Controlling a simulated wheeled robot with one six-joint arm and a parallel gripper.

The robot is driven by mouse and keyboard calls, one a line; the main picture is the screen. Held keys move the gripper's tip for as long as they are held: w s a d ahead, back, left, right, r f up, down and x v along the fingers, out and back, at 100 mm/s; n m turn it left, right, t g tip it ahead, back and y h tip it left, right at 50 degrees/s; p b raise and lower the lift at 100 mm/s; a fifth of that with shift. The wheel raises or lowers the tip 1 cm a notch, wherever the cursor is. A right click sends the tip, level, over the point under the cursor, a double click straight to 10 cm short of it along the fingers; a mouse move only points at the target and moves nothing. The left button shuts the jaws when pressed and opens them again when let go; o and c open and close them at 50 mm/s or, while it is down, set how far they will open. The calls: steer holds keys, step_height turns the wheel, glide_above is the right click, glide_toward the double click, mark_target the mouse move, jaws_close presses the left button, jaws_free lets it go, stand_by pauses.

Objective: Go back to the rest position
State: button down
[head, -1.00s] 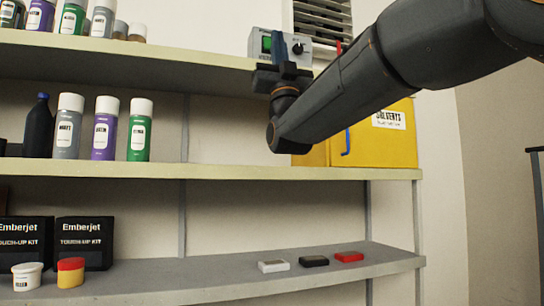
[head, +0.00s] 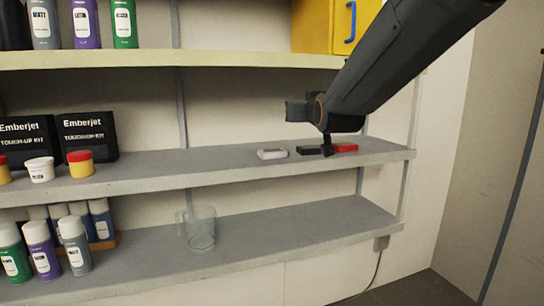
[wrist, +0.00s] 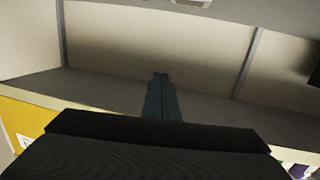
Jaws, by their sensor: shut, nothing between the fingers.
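My gripper (head: 328,147) hangs at the end of my dark arm in the head view, its slim fingers pointing down. It overlaps the black small box on the middle shelf in the picture; I cannot tell how far in front of it the gripper is. In the wrist view the two fingers (wrist: 162,98) lie together with nothing between them. No rest position is marked in the frames.
The middle shelf (head: 230,165) carries a white box (head: 272,154), a black box (head: 308,150) and a red box (head: 346,147). A yellow cabinet (head: 313,25) stands above, near my arm. A clear jug (head: 201,229) and spray cans (head: 75,245) stand on the lower shelf.

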steer(key=s+d+f+g+h, duration=0.1)
steer(key=s+d+f+g, duration=0.15)
steer(key=f, duration=0.55)
steer(key=s+d+f+g+h, duration=0.1)
steer(key=s+d+f+g, duration=0.2)
steer(key=f, duration=0.6)
steer(key=s+d+f+g, duration=0.2)
steer(key=s+f+g, duration=0.1)
steer(key=s+f, duration=0.4)
steer(key=s+d+f+m+g, duration=0.1)
steer(key=s+f+g, duration=0.3)
steer(key=s, duration=0.9)
steer(key=s+d+f+m+g+h, duration=0.1)
steer(key=s+d+f+g, duration=0.2)
steer(key=s+f, duration=0.7)
steer(key=shift+g, duration=0.45)
